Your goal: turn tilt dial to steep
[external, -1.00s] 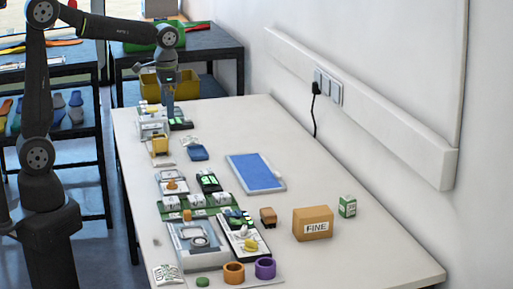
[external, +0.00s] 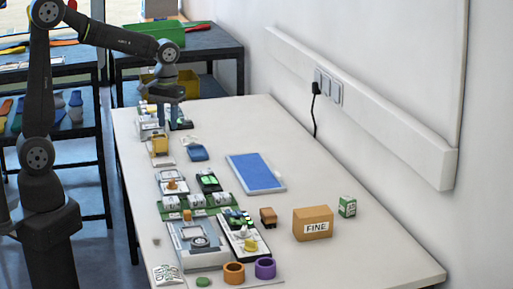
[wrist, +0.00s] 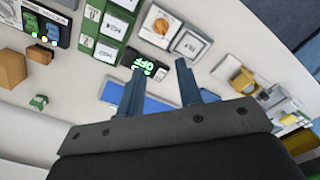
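An orange dial (wrist: 158,22) sits on a small white panel in the wrist view, beyond my fingertips. In the external view an orange knob on a small panel (external: 172,184) stands at the left side of the table. I cannot read a tilt label or the dial's setting. My gripper (wrist: 158,68) is open, with two blue-grey fingers apart and nothing between them. In the external view my gripper (external: 168,108) hangs over the far left end of the table, well beyond that knob.
A dark unit with a lit green display (wrist: 148,66) lies near the fingertips. A blue mat (external: 256,172) lies mid-table. A box marked FINE (external: 313,223) and a small green-white box (external: 347,206) stand at right. Purple (external: 265,268) and orange (external: 234,273) rings line the front.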

